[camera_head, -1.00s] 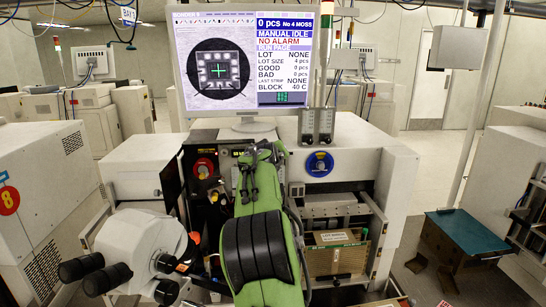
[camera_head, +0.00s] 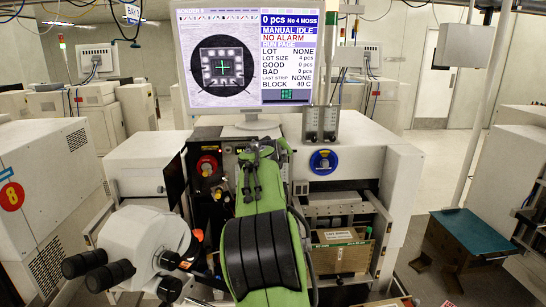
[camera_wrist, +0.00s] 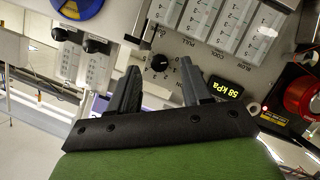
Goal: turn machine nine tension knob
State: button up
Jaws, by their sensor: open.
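In the wrist view, which is tilted, a small black knob (camera_wrist: 160,63) with a numbered scale sits on a pale machine panel. Its pointer angle is too small to read surely. No label shows that it is the tension knob. My gripper (camera_wrist: 160,78) is open. Its two black fingers appear on either side of this knob in the picture, with nothing held; contact cannot be told. In the head view my gripper (camera_head: 256,163) is over the machine front (camera_head: 350,170), under the monitor. The knob is not made out there, with my green arm in front of that panel.
A lit pressure display (camera_wrist: 227,88) and flow meters with black knobs (camera_wrist: 92,45) flank the numbered knob. A blue dial (camera_head: 323,160) is right of my arm. A red spool (camera_head: 206,166) and white microscope (camera_head: 145,240) are left. A monitor (camera_head: 220,60) stands above.

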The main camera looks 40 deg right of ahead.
jog(key=b+v, duration=0.1)
jog(key=v, duration=1.2)
jog(key=shift+s+a, duration=0.2)
jog(key=shift+a, duration=0.05)
jog(key=shift+r, duration=0.1)
